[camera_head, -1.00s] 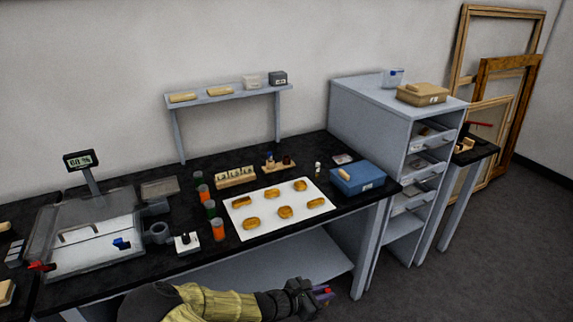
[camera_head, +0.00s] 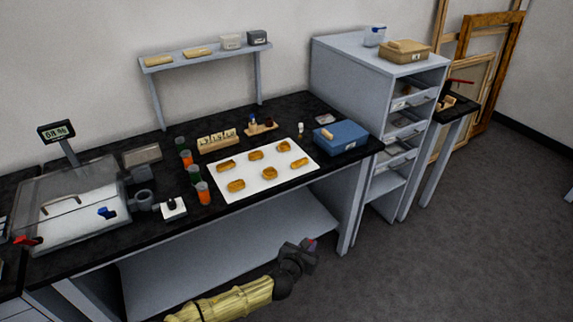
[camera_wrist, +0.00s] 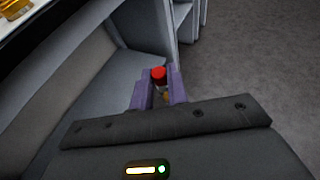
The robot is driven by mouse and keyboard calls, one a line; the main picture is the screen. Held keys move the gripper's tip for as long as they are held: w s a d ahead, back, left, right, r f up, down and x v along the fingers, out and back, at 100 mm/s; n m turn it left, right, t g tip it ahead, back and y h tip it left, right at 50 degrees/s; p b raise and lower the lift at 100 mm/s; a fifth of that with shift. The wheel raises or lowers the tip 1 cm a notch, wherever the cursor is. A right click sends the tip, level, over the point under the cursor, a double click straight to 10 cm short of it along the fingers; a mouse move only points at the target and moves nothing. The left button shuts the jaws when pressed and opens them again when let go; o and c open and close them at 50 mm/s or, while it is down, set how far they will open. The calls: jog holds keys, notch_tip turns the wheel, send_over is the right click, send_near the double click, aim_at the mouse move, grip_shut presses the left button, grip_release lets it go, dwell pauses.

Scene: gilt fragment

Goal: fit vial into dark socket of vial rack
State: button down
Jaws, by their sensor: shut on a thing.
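My gripper (camera_wrist: 158,92) is shut on a vial with a red cap (camera_wrist: 158,74); the vial's body is mostly hidden between the purple fingers. In the head view my gripper (camera_head: 308,246) is low in front of the workbench, below its top. A small wooden rack (camera_head: 262,128) stands at the back of the bench with a blue-topped piece and a dark reddish piece on it. It looks like the vial rack, but its sockets are too small to make out. My gripper is well apart from it.
The black bench (camera_head: 290,112) holds a white sheet (camera_head: 222,194) with several golden fragments, orange and green jars, a blue box (camera_head: 341,138), a small vial (camera_head: 301,130) and a clear-covered case (camera_head: 70,215). A grey drawer cabinet (camera_head: 350,75) stands right. Open floor lies at right.

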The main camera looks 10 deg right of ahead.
jog(key=w+d+r+n+t+y, duration=0.1)
jog(key=w+d+r+n+y, duration=0.1)
jog(key=r, duration=0.5)
jog(key=w+d+r+n+t+y, duration=0.1)
jog(key=w+d+r+n+y, duration=0.2)
jog(key=w+r+n+y, duration=0.2)
notch_tip(320, 180, up, 2)
jog(key=shift+t+y, duration=0.4)
jog(key=shift+y, duration=0.2)
jog(key=shift+w+d, duration=0.1)
jog(key=shift+d, duration=0.05)
